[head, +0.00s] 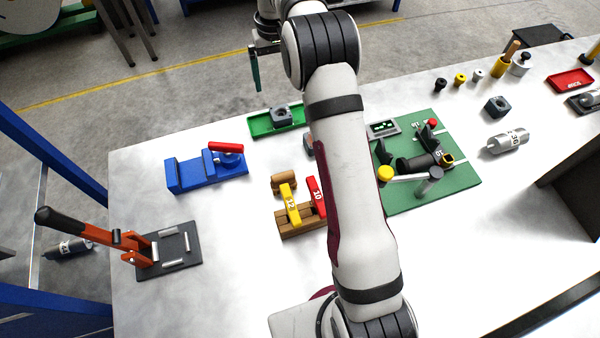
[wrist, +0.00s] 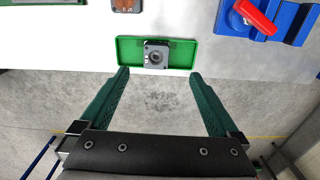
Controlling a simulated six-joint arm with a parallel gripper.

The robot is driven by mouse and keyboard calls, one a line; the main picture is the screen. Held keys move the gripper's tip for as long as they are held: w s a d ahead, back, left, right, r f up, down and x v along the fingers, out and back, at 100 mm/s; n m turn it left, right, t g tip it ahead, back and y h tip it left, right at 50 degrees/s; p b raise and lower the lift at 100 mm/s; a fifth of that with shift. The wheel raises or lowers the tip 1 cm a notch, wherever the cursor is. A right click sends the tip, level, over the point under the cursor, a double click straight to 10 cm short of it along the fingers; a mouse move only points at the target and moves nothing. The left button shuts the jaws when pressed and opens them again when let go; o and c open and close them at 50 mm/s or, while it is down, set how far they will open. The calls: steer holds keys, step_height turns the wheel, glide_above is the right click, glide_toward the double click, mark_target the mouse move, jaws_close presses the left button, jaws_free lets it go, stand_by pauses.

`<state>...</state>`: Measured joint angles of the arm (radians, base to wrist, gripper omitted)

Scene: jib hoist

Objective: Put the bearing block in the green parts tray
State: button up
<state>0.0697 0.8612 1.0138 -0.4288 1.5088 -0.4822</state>
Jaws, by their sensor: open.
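A grey block with a round bore, a bearing block (head: 281,117), sits inside the green parts tray (head: 259,126) at the far edge of the table. In the wrist view the block (wrist: 156,56) rests near the middle of the tray (wrist: 130,51), apart from the fingers. My gripper (wrist: 159,75) is open and empty, with its green fingers to either side of the block and short of it. In the head view my gripper (head: 256,86) hangs beyond the table's far edge. A similar dark block with a hole (head: 497,107) stands on the right of the table.
A blue vise (head: 205,173) with a red handle is left of the tray. A green fixture board (head: 455,185) is right of my arm. Wooden blocks with yellow and red pieces (head: 300,222) lie nearer. A toggle clamp (head: 168,252) is at left.

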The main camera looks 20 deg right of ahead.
steer(key=s+a+r+m, duration=0.2)
steer(key=s+a+r, duration=0.1)
steer(key=s+r, duration=0.7)
steer(key=s+a+f+m, duration=0.1)
steer(key=s+a, duration=0.1)
steer(key=s, duration=1.2)
steer(key=s+a+f+m+y, duration=0.1)
steer(key=s+a+f+m, duration=0.1)
steer(key=s, duration=1.3)
steer(key=shift+s+f+y, duration=0.2)
steer(key=shift+y, duration=0.1)
steer(key=shift+d, duration=0.1)
